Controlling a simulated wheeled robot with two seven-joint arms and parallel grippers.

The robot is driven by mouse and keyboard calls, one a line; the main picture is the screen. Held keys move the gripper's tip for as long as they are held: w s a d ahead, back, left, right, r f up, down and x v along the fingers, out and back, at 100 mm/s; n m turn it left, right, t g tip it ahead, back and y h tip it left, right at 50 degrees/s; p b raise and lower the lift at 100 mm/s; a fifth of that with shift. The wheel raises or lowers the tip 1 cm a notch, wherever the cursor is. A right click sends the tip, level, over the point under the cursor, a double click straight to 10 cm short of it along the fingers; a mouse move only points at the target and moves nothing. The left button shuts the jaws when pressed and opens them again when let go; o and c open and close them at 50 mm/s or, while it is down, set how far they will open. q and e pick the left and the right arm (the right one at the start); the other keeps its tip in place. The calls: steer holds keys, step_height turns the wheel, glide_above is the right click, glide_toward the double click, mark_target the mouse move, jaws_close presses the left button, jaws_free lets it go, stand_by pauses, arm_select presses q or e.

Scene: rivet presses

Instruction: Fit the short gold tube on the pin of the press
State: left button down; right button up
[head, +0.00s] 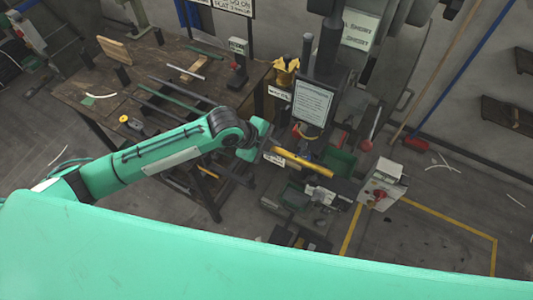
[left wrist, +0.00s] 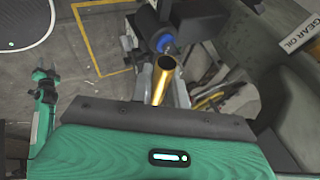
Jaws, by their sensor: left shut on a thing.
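My left gripper (head: 264,146) is shut on the short gold tube (head: 303,161) and holds it in the air in front of the press (head: 315,75). In the left wrist view the gold tube (left wrist: 162,82) points away from the gripper, its round open end facing the press. A blue part with a small light tip (left wrist: 164,44) shows just beyond the open end; it may be the pin. The tube's end looks empty and apart from it, but the gap is hard to judge. The tube's near end is hidden by the gripper.
A workbench (head: 75,92) with rods and tubes stands at the left. Bins and a white-grey box (head: 384,180) stand around the press. Yellow floor lines (head: 445,220) mark open floor at right. A green arm part (left wrist: 43,100), probably my right arm, shows in the left wrist view.

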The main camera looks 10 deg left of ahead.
arm_select(q)
steer(key=w+d+b, duration=0.2)
steer(key=w, duration=0.6)
steer(key=shift+w+d+f, duration=0.15)
steer(key=shift+w+d, duration=0.15)
steer(key=shift+d, duration=0.1)
steer(key=shift+p, duration=0.5)
stand_by(1.3)
steer(key=shift+f+b, duration=1.1)
steer(key=shift+f, duration=0.85)
steer(key=c, duration=1.3)
jaws_free()
